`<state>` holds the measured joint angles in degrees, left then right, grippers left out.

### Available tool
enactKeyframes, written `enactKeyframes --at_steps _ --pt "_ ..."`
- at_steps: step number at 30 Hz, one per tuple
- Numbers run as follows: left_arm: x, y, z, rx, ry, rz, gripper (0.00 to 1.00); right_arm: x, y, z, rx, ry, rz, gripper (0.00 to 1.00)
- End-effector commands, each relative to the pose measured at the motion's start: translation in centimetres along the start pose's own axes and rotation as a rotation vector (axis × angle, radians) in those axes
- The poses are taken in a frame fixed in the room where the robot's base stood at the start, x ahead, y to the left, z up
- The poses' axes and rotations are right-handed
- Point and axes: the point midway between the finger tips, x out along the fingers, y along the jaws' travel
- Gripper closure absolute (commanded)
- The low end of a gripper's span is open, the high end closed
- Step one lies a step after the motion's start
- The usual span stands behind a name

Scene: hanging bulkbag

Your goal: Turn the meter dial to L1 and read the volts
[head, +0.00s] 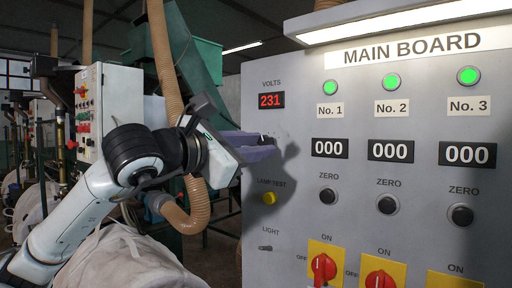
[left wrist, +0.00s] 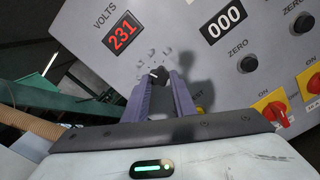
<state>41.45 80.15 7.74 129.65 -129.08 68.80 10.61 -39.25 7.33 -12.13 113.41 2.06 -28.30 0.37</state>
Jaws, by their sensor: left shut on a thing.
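The volts display (head: 271,100) on the main board shows 231 in red, and it also reads 231 in the left wrist view (left wrist: 123,32). The meter dial (left wrist: 158,75) is a small black knob below the display, with small marks around it that are too small to read. My left gripper (head: 268,146) reaches the board from the left. Its two purple fingers are shut on the dial, one on each side in the left wrist view (left wrist: 159,84). The fingers hide most of the dial in the head view, so its setting cannot be told. My right gripper is not seen.
Below the dial on the board are a yellow lamp test button (head: 270,198) and a light switch (head: 265,248). Counters reading 000, black zero buttons and red rotary switches (head: 324,268) lie to the right. A ribbed hose (head: 190,215) hangs behind my left arm.

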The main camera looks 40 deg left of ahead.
Motion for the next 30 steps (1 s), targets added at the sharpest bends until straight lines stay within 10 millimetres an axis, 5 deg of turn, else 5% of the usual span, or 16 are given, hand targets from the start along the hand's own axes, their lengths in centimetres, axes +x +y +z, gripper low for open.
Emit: enactKeyframes --at_steps 9,10,13,23,30 --pt "0.0 0.0 0.0 0.0 0.001 -0.001 0.98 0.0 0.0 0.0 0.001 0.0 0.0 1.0" --pt "0.0 -0.1 0.0 0.0 0.001 -0.001 0.73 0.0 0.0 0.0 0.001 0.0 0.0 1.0" --pt "0.0 0.0 0.0 0.0 0.001 -0.001 0.57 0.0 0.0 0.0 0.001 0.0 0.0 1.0" --pt "-0.2 -0.1 -0.1 0.0 0.0 0.0 0.57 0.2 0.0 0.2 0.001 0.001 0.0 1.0" --pt "-3.8 -0.2 -0.4 0.0 -0.005 0.004 0.57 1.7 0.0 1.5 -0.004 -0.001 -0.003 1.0"
